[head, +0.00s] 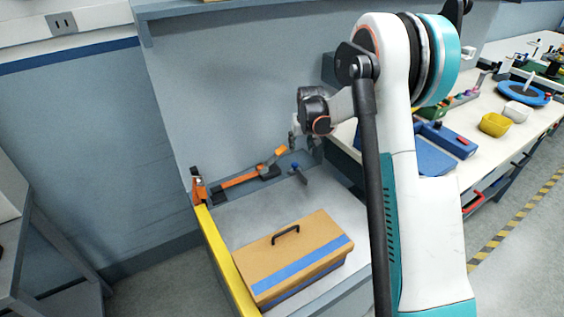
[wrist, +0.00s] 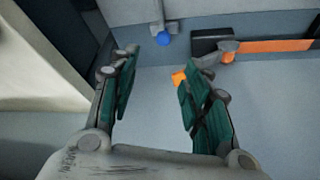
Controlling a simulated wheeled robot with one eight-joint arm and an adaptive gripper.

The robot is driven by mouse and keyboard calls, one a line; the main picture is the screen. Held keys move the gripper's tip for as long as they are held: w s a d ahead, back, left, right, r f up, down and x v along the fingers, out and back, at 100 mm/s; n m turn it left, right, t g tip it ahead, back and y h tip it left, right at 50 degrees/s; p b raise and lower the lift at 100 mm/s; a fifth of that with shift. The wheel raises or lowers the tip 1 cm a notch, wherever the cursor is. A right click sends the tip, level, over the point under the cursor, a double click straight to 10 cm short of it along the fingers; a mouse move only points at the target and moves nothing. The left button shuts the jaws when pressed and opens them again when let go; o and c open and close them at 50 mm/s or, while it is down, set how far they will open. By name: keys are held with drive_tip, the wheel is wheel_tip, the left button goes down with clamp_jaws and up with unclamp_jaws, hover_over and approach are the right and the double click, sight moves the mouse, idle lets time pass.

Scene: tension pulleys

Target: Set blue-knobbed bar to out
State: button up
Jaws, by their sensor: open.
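The blue-knobbed bar is a short grey bar with a round blue knob. In the head view the blue knob (head: 295,166) is at the back of the bench top, just below my gripper (head: 306,143). In the wrist view the blue knob (wrist: 163,39) is near the top centre, and its grey bar (wrist: 158,13) runs up out of the frame. My gripper (wrist: 159,64) is open and empty. The knob appears beyond the gap between its fingertips, apart from both fingers. How far the bar is turned is hard to tell.
An orange knob (wrist: 179,78) on a grey arm is close to one finger, joined to an orange strip (wrist: 268,46). The orange strip (head: 240,178) lies along the back wall. A tan toolbox (head: 298,256) stands in front. A yellow edge (head: 224,262) bounds the bench at left.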

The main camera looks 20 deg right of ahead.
sight(295, 164)
drive_tip(key=b+x, duration=0.1)
drive_tip(key=x, duration=0.4)
drive_tip(key=b+x, duration=0.2)
drive_tip(key=x, duration=0.3)
drive_tip(key=b+x, duration=0.1)
drive_tip(key=x, duration=0.4)
drive_tip(key=shift+w+a+f+b, duration=0.15)
drive_tip(key=shift+a+f+b, duration=0.1)
drive_tip(key=shift+f+b, duration=0.15)
clamp_jaws()
drive_tip(key=shift+d, duration=0.15)
